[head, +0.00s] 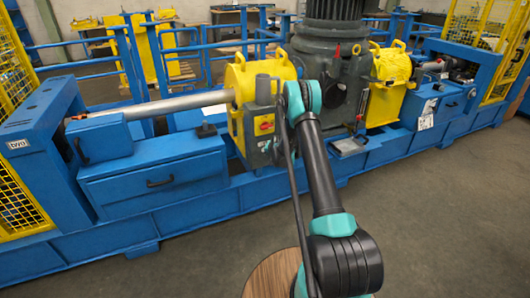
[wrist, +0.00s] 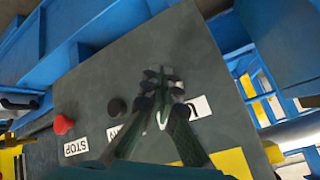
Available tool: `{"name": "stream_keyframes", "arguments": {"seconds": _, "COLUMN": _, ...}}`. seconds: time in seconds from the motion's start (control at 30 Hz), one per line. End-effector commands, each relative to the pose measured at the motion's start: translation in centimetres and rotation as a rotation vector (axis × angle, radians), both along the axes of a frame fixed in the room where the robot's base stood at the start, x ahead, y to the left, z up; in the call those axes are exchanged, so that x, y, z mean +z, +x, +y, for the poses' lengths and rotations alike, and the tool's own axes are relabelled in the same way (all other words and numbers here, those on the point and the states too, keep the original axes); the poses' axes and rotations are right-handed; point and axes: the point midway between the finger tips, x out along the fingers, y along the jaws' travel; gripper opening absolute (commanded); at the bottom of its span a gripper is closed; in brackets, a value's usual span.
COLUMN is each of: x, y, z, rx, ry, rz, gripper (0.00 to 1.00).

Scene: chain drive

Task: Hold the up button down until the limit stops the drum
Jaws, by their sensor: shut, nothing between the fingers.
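In the wrist view a dark grey control panel (wrist: 100,85) fills the middle. A red button (wrist: 62,124) sits at its left above a white label reading STOP (wrist: 75,147). A black button (wrist: 117,107) is to its right, its label partly hidden by a finger. Another white label (wrist: 198,107) shows partly at the right. My gripper (wrist: 163,88) is shut and empty, its fingertips over the panel above and between these labels. A button under the fingertips is hidden, and I cannot tell if they touch or press one. I cannot identify the drum for sure.
In the head view a blue machine frame (head: 155,185) carries a grey shaft (head: 175,104), yellow housings (head: 392,66) and a large dark motor (head: 335,50). Yellow mesh guards (head: 15,200) stand at the sides. The grey floor in front is open.

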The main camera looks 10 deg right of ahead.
Motion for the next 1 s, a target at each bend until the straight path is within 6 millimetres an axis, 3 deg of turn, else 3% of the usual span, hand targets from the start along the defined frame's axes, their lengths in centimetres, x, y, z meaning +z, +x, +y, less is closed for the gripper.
{"name": "stream_keyframes", "arguments": {"seconds": 1.0, "x": 0.0, "y": 1.1, "z": 0.4, "rx": 0.000, "ry": 0.000, "rz": 0.000, "gripper": 0.00}}
